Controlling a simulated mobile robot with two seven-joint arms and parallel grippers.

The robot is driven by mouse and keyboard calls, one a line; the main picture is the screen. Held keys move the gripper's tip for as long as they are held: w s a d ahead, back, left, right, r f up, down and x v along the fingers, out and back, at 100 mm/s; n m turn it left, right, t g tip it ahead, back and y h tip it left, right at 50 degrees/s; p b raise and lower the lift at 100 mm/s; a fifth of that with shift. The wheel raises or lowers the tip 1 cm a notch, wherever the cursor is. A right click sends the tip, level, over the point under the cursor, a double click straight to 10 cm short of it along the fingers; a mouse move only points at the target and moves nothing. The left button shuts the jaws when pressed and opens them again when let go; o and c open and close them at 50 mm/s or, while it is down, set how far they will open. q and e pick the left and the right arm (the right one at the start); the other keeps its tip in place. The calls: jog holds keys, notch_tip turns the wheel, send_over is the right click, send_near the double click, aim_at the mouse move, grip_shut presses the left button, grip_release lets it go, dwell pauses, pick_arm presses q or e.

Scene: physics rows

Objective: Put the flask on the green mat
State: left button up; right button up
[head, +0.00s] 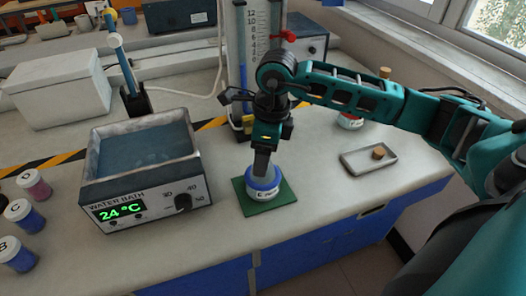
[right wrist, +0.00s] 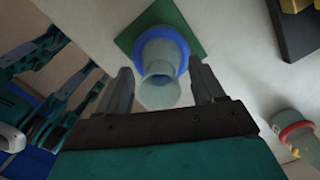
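The flask (head: 263,183) has a blue lower part with a white label and stands upright on the green mat (head: 285,194) at the front of the bench. In the right wrist view the flask (right wrist: 160,70) shows its clear open neck and blue body over the green mat (right wrist: 191,16). My right gripper (head: 264,165) points down at the flask from above. Its two fingers (right wrist: 165,88) stand on either side of the neck with visible gaps, so it is open. My left gripper is not in view.
A water bath (head: 146,170) reading 24 °C stands left of the mat. Several labelled jars (head: 19,212) are at the far left. A grey tray (head: 356,166) with a cork (head: 379,153) and a red-banded flask (head: 350,121) are to the right. A graduated stand (head: 239,70) rises behind.

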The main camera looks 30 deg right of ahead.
jog(key=shift+r, duration=0.5)
notch_tip(320, 180, up, 11)
jog(key=s+d, duration=0.1)
jog(key=shift+r+p, duration=0.15)
jog(key=shift+p, duration=0.2)
